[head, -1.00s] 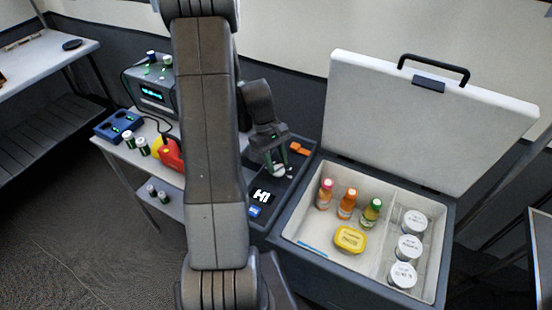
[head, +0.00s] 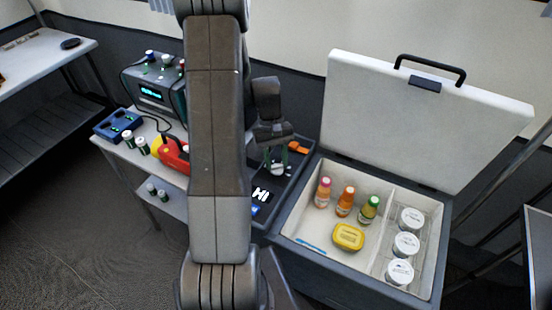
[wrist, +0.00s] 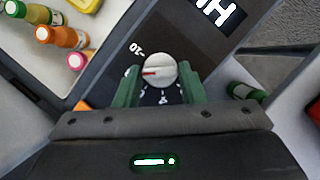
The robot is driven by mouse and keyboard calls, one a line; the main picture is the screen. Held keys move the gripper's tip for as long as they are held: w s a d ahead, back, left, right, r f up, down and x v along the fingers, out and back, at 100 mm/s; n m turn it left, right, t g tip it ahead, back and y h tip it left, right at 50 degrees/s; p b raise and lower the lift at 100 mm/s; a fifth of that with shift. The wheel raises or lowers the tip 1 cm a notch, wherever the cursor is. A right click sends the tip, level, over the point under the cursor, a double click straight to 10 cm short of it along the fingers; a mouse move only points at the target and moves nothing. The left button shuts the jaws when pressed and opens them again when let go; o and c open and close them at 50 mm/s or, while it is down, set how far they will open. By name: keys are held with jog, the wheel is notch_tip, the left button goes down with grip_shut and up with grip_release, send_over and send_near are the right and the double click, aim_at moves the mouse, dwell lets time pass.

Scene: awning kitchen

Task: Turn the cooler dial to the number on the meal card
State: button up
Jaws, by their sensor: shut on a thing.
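The cooler dial (wrist: 158,68) is a round white knob with a red mark, on a dark panel with white numbers around it. My gripper (wrist: 160,80) has its two green fingers on either side of the knob and is shut on it. The red mark points left in the wrist view, below a label that looks like 20. In the head view, my gripper (head: 277,168) is at the panel left of the open cooler (head: 318,258). A lit display (head: 261,195) beside the dial reads HI. I cannot make out a meal card.
The cooler holds several bottles (head: 345,201), a yellow tub (head: 348,237) and white-lidded jars (head: 405,244). Its lid (head: 415,125) stands open behind. Left are a grey device (head: 155,92), a blue box (head: 117,124) and a red-and-yellow item (head: 173,153).

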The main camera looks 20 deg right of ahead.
jog(key=o, duration=1)
jog(key=shift+r, duration=0.1)
jog(key=p+v, duration=0.1)
jog(key=v, duration=1.2)
jog(key=shift+w+r, duration=0.1)
jog(key=shift+r, duration=0.25)
jog(key=shift+f, duration=0.15)
jog(key=b+x, duration=0.1)
jog(key=x, duration=1.2)
jog(key=shift+f, duration=0.25)
